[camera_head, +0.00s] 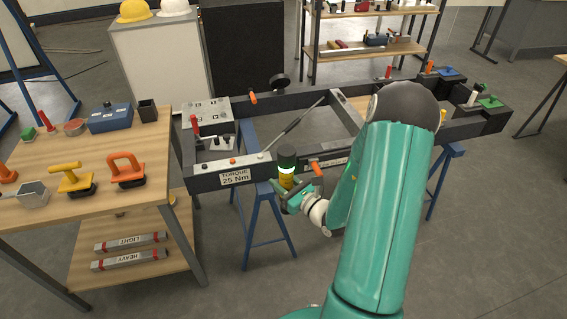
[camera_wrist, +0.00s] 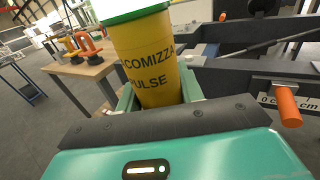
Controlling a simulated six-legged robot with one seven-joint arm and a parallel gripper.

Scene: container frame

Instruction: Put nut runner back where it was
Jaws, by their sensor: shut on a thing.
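In the wrist view the jaws of my gripper (camera_wrist: 160,98) sit on either side of the cylinder. Its lower end is hidden by my gripper.
The dark container frame (camera_head: 205,184) stands on blue trestles, with a "TORQUE 25 Nm" label. An orange handle (camera_wrist: 289,104) juts out close at the right. A wooden bench (camera_head: 105,190) with orange-handled tools stands at left. Floor between bench and frame is partly open.

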